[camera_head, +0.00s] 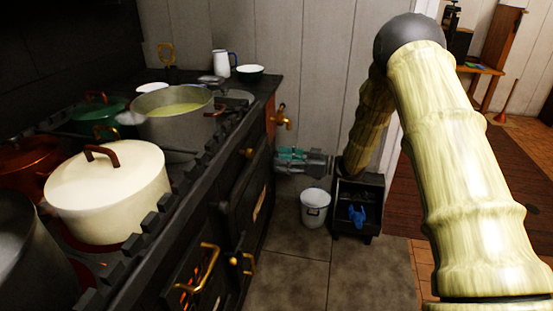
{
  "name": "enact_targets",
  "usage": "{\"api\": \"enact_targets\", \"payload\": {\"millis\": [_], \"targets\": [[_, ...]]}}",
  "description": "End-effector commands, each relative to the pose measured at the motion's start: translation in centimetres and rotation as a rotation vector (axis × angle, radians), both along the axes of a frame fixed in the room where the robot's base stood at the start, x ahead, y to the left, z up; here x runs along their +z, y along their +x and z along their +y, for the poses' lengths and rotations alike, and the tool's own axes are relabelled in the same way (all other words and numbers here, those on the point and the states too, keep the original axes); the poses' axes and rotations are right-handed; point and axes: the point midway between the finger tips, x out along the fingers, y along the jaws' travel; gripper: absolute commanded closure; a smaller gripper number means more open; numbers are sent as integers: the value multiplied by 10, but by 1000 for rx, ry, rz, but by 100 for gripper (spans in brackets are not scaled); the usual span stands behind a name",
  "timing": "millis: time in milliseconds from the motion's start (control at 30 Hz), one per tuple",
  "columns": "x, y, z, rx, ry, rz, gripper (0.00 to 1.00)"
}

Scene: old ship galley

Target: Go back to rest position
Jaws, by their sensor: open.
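My gripper (284,160) is at the middle of the view, at the end of my bent, bamboo-like arm. It is grey and teal and points left toward the dark stove (245,215). Its jaws are open and I see nothing held between them. It hangs in front of the pale panelled wall, above and behind the white bucket (314,208) as seen here. The exact gap to the stove front cannot be told.
The stovetop holds a cream lidded pot (105,195), a large grey pot (175,130) and several other vessels. Brass handles (200,270) stick out from the stove. A black bin (370,190) with something blue stands beside the bucket. The tiled floor (325,275) in front is clear.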

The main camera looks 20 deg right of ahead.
Motion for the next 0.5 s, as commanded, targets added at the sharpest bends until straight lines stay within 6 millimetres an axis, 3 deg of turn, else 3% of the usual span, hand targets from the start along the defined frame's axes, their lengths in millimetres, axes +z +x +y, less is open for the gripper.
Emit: {"api": "enact_targets", "payload": {"millis": [500], "targets": [[-5,-1,1,-9,-1,7,47]]}}
